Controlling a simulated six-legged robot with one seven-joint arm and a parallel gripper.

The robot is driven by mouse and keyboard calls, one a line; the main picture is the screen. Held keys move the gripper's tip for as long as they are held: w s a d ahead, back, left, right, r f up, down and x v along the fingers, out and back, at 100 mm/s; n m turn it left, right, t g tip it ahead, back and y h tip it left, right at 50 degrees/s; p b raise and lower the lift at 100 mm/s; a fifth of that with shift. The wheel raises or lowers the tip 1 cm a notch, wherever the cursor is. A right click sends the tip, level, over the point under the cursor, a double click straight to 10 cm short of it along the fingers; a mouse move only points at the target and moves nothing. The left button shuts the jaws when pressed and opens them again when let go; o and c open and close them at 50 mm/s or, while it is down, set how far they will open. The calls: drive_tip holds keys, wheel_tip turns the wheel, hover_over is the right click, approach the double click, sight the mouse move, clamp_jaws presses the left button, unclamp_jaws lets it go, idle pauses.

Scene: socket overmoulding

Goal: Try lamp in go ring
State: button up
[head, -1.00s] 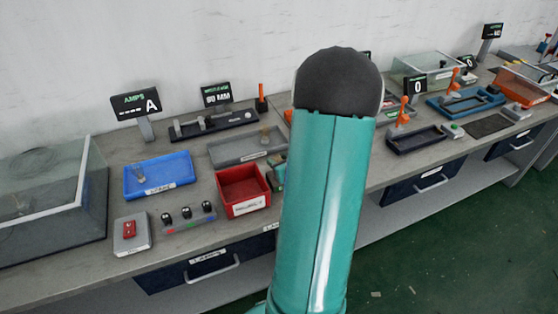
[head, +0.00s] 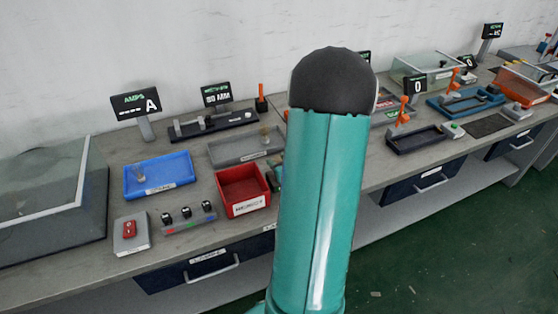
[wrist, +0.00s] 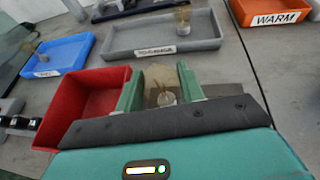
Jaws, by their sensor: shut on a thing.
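My gripper (wrist: 162,88) has green fingers and is shut on a small clear lamp (wrist: 165,98), beside the red bin. The lamp has a pale round end facing the camera. In the head view my arm hides most of the gripper and the lamp. A dark gauge fixture (head: 212,124) with small grey posts stands at the back of the bench under a display. I cannot tell which part of it is the go ring. Other lamps stand in the blue tray (head: 158,178) and the grey tray (head: 228,153).
The red bin (head: 242,190) is left of my gripper. A switch box (head: 131,235) and a row of black knobs (head: 188,216) stand near the front edge. A glass-sided case (head: 52,200) fills the left end. A tray labelled WARM (wrist: 275,18) is at upper right.

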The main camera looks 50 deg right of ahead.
drive_tip(key=shift+f, duration=1.25)
drive_tip(key=shift+r, duration=0.15)
idle(0.8)
drive_tip(key=shift+r, duration=1.3)
drive_tip(key=shift+r, duration=0.1)
drive_tip(key=shift+r, duration=2.9)
